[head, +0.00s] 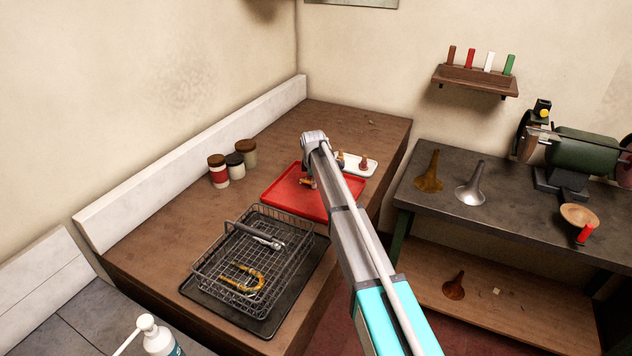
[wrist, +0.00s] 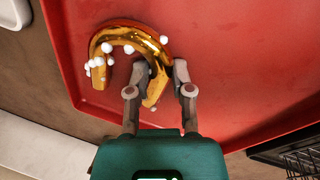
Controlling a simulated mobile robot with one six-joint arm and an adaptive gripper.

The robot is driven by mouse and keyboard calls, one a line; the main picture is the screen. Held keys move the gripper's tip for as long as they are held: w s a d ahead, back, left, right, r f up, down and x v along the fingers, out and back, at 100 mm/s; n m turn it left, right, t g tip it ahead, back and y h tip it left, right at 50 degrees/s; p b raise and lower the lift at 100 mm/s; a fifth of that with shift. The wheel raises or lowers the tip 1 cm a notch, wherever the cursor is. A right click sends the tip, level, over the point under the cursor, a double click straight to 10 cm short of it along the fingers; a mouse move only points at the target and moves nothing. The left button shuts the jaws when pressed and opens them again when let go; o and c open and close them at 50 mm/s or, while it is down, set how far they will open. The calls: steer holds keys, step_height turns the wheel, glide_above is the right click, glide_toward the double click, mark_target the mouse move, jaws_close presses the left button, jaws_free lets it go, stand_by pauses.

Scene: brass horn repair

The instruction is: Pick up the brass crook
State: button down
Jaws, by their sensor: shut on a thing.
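The brass crook (wrist: 145,38) is a shiny curved tube with several white blobs on it. In the wrist view it is over the red tray (wrist: 225,60), close to the tray's rim. My gripper (wrist: 159,76) is shut on one end of the crook, with a finger on each side. I cannot tell whether the crook touches the tray. In the head view my arm reaches over the red tray (head: 278,197) and hides most of the gripper and crook.
A wire basket (head: 207,272) on a dark mat holds a U-shaped brass tube (head: 243,287) and a metal tool. Several jars (head: 218,172) stand left of the red tray. A small white tray (head: 368,170) is behind it. A bench with a grinder (head: 585,148) is at right.

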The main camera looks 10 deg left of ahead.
steer(key=shift+r, duration=0.2)
step_height(320, 180, up, 2)
steer(key=p, duration=0.2)
steer(key=shift+r+p, duration=0.1)
steer(key=shift+p, duration=0.2)
steer(key=s+d+r+p, duration=0.2)
steer(key=s+r+p, duration=0.8)
steer(key=s, duration=0.3)
steer(key=shift+s+d+r, duration=0.2)
steer(key=shift+s+d, duration=0.2)
